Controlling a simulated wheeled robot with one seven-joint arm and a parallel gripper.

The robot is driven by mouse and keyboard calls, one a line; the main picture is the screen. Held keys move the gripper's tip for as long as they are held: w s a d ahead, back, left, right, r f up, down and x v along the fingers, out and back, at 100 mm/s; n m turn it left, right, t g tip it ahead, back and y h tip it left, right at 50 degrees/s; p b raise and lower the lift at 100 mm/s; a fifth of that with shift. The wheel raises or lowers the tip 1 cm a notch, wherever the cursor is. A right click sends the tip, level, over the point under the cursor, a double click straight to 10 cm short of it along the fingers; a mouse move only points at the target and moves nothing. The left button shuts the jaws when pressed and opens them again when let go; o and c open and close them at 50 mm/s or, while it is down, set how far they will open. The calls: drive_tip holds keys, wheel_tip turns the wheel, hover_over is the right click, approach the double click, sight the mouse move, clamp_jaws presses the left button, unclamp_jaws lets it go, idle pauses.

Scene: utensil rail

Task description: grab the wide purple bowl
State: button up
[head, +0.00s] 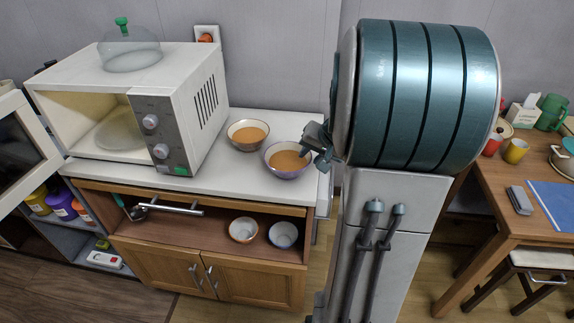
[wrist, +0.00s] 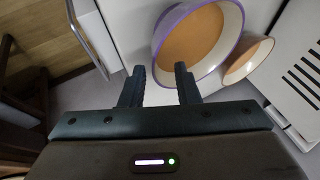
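The wide purple bowl (head: 289,174) has a purple rim and outside and an orange-brown inside. It sits upright on the white counter, near its right end. It also shows in the wrist view (wrist: 200,38), ahead of the fingers. My gripper (head: 318,153) is at the bowl's right rim in the head view. In the wrist view my gripper (wrist: 160,68) is open, with its two fingers apart. The right finger overlaps the bowl, and the left finger lies outside the rim. I cannot tell whether either finger touches the bowl.
A second, brown-rimmed bowl (head: 247,134) stands close behind the purple one; it also shows in the wrist view (wrist: 248,58). A white microwave (head: 185,95) with an open door fills the left of the counter.

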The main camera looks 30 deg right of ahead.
sight(308, 158)
drive_tip(key=shift+x, duration=1.5)
clamp_jaws()
drive_tip(key=shift+r, duration=0.15)
